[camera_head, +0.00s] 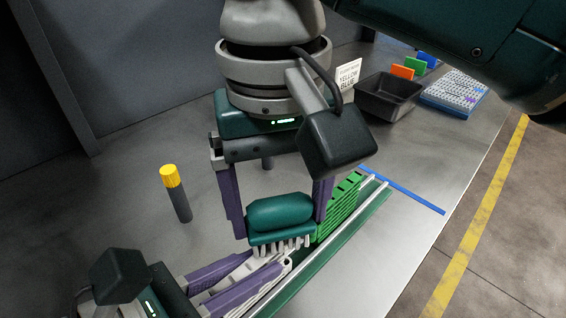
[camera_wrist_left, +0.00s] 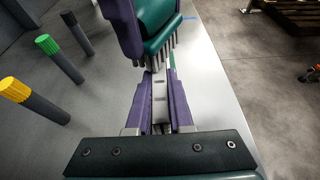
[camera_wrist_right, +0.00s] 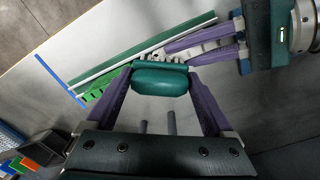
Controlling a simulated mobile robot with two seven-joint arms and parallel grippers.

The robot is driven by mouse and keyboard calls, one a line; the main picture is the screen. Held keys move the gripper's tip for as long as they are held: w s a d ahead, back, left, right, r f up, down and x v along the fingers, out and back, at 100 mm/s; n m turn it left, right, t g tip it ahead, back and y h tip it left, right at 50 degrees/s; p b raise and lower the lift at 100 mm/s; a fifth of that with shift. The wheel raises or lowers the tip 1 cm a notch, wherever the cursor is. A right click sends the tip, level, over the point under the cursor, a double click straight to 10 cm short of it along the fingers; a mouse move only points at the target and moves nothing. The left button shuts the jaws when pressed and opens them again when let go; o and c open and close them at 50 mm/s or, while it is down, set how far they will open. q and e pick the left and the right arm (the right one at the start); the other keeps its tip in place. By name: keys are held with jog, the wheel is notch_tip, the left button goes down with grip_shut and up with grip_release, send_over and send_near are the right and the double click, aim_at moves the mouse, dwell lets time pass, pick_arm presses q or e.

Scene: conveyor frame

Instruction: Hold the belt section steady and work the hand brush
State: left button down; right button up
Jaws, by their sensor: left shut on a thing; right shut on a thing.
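The hand brush has a teal body (camera_head: 280,212) and pale bristles. It sits between the purple fingers of my right gripper (camera_head: 280,232), which is shut on it. It also shows in the right wrist view (camera_wrist_right: 160,82). The bristles point down at the belt section; I cannot tell whether they touch it. The belt section has a light grey part (camera_wrist_left: 160,95) between the fingers of my left gripper (camera_head: 268,268), which is shut on it. A green slatted part (camera_head: 338,208) lies beyond the brush along the rail. The brush and right gripper hide the belt between these parts.
A metal rail with a green strip (camera_head: 340,238) runs beside the belt. A yellow-topped post (camera_head: 176,192) and a green-topped post (camera_wrist_left: 58,55) stand on the table. A black bin (camera_head: 388,98), a sign (camera_head: 348,76) and a blue tray (camera_head: 455,95) are at the back. The table's right side is clear.

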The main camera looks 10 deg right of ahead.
aim_at(296, 189)
jog(key=shift+s+a, duration=0.3)
jog(key=shift+a, duration=0.2)
jog(key=shift+f, duration=0.1)
jog(key=shift+w+d, duration=0.5)
jog(key=shift+d, duration=0.25)
jog(key=shift+w+d, duration=0.5)
jog(key=shift+d, duration=0.2)
jog(key=shift+r, duration=0.25)
jog(key=shift+r, duration=1.4)
pick_arm(q)
jog(key=c, duration=0.7)
grip_release()
